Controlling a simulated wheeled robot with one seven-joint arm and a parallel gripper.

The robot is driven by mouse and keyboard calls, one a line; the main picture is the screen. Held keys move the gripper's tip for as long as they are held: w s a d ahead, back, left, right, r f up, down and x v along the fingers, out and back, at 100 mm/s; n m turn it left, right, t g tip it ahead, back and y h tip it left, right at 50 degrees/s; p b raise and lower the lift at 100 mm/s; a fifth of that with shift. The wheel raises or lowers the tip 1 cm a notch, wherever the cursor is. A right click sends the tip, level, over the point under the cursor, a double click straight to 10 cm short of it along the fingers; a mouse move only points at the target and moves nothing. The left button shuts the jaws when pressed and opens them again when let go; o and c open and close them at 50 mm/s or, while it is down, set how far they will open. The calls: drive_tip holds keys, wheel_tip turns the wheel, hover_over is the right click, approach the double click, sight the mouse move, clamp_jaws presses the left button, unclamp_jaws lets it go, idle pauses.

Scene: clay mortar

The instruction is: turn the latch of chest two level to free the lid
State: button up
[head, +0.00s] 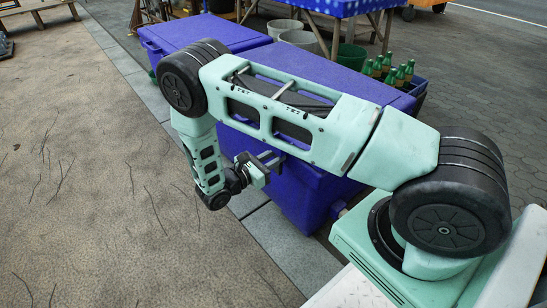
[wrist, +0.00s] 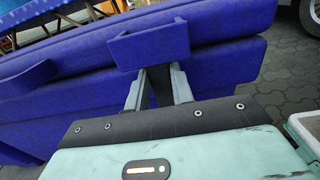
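In the head view, two blue chests stand side by side, a farther one (head: 165,38) and a nearer one (head: 300,195); no number shows on either. My gripper (head: 268,160) is at the front of the nearer chest, below its lid edge. In the wrist view, my gripper (wrist: 157,80) has its two grey fingers apart, just below a blue bracket-like piece (wrist: 150,45) on the chest front. A dark strip shows between the fingers; I cannot tell whether it is the latch. My arm hides much of the nearer chest in the head view.
Another rounded blue piece (wrist: 27,80) juts from the chest front at left. Behind the chests are buckets (head: 299,39), a crate of green bottles (head: 394,74) and a blue-covered table (head: 335,7). Open sandy ground (head: 90,200) lies to the left.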

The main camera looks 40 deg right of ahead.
idle(0.3)
drive_tip(key=m+p, duration=0.1)
drive_tip(key=m, duration=0.3)
drive_tip(key=s+m+p, duration=0.1)
drive_tip(key=m, duration=0.4)
drive_tip(key=f+m+p, duration=0.1)
drive_tip(key=m+p, duration=0.1)
drive_tip(key=m, duration=0.2)
drive_tip(key=shift+s+f+m, duration=0.1)
drive_tip(key=shift+s+m, duration=0.2)
drive_tip(key=shift+s, duration=0.05)
drive_tip(key=shift+f+m, duration=0.2)
drive_tip(key=shift+m, duration=0.85)
drive_tip(key=shift+f+m, duration=0.15)
drive_tip(key=shift+m, duration=0.9)
drive_tip(key=o, duration=1)
drive_tip(key=shift+s, duration=0.1)
